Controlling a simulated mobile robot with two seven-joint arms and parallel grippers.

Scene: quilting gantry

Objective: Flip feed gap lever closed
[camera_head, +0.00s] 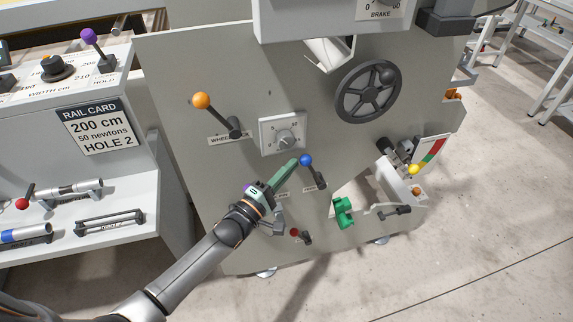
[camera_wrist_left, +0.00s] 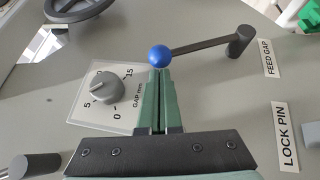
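The feed gap lever is a dark arm with a blue ball knob (camera_head: 306,160), on the grey machine panel. In the head view it slants from its pivot at lower right up to the ball at upper left. The wrist view shows the ball (camera_wrist_left: 159,56), the dark arm (camera_wrist_left: 205,46) and the FEED GAP label (camera_wrist_left: 268,58) beside the pivot. My left gripper (camera_head: 296,163) has its green fingers together, with only a thin seam between them. Its fingertips (camera_wrist_left: 160,72) are at the ball, which sits at their ends, not between them; contact is unclear. My right gripper is not in view.
A gap dial (camera_head: 285,139) is just above my left gripper. An orange-knobbed lever (camera_head: 201,101) is at upper left and a black handwheel (camera_head: 368,91) at upper right. A red-knobbed part (camera_head: 295,232) and a green part (camera_head: 343,211) are lower down. The LOCK PIN label (camera_wrist_left: 286,135) is nearby.

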